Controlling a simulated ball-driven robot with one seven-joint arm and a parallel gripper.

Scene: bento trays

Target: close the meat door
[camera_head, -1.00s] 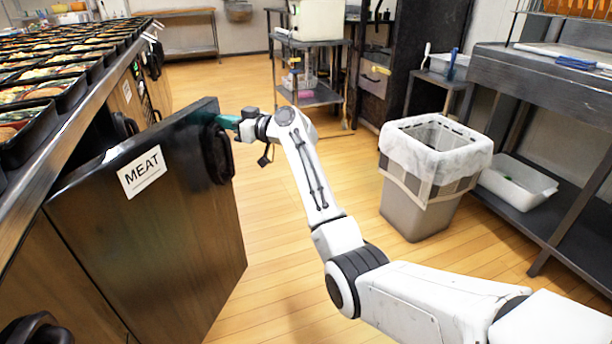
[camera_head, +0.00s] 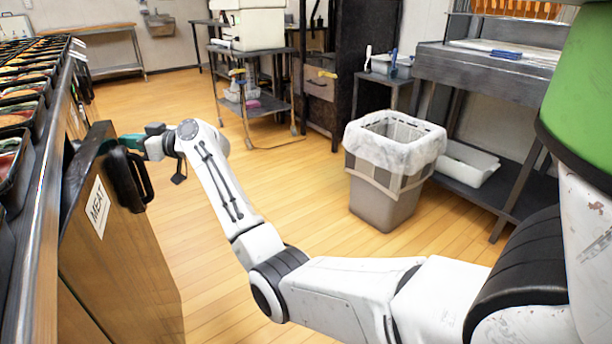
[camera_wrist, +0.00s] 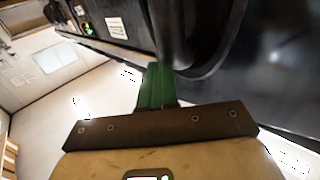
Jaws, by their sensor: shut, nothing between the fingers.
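The meat door (camera_head: 130,265) is a dark wood panel with a white MEAT label (camera_head: 97,207) and a black handle (camera_head: 127,176). It stands partly open, swung out from the counter front at left. My gripper (camera_head: 131,141) is shut and empty, its green fingers at the far upper edge of the door, just beyond the handle. In the wrist view the fingers (camera_wrist: 158,85) are together, beside a dark curved part that looks like the handle (camera_wrist: 182,35). Whether they touch the door or handle I cannot tell.
The counter (camera_head: 45,190) carries rows of filled bento trays (camera_head: 28,105) at left. A grey bin with a white liner (camera_head: 390,160) stands on the wooden floor to the right of my arm. A wheeled cart (camera_head: 265,105) stands farther back. The floor between is clear.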

